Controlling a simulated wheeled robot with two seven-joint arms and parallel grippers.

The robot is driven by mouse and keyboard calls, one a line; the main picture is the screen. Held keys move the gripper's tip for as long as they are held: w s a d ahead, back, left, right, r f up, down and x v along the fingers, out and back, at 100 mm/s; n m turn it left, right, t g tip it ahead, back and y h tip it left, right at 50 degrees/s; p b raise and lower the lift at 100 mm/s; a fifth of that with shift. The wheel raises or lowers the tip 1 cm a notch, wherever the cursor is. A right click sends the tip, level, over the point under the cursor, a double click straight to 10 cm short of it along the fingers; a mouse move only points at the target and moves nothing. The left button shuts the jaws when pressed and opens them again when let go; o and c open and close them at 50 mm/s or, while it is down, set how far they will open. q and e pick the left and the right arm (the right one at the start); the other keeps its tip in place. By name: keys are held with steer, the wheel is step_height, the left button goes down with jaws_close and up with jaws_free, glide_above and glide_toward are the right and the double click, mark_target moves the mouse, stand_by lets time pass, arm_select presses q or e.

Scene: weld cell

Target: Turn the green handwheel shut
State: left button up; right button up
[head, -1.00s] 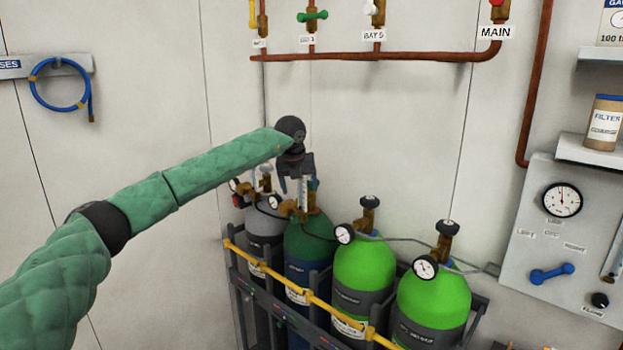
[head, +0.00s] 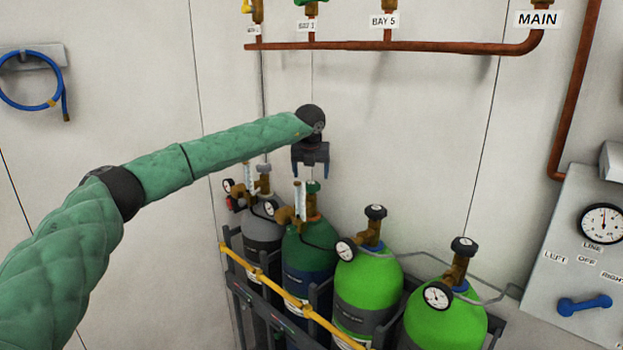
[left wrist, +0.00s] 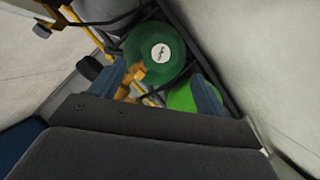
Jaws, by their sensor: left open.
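The green handwheel (head: 313,187) sits on top of the dark green cylinder (head: 308,246), second from the left in the rack. In the left wrist view the handwheel (left wrist: 162,52) is a round green disc with a white centre label, seen from above. My left gripper (head: 311,172) points down with its fingers apart, just above the handwheel and empty. In the left wrist view its two fingers show at the lower left and right of the wheel, with a brass fitting (left wrist: 132,80) between. I see no contact with the wheel. My right gripper is out of view.
A grey cylinder (head: 262,217) stands to the left, two lime green cylinders (head: 368,280) to the right. A yellow bar (head: 268,277) crosses the rack front. Brass regulators and gauges crowd the cylinder tops. The wall is close behind; a copper pipe (head: 420,47) runs above.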

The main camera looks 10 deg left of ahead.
mark_target(311, 184)
arm_select(q)
steer(key=p+x, duration=0.1)
steer(key=x, duration=0.1)
steer(key=p+x, duration=0.1)
steer(key=x, duration=0.1)
steer(key=shift+w+a+f, duration=0.1)
steer(key=shift+w, duration=0.25)
steer(key=shift+s+f, duration=0.1)
steer(key=shift+f, duration=0.3)
steer(key=shift+f, duration=0.1)
steer(key=shift+w+f, duration=0.15)
steer(key=shift+w, duration=0.05)
steer(key=c, duration=1)
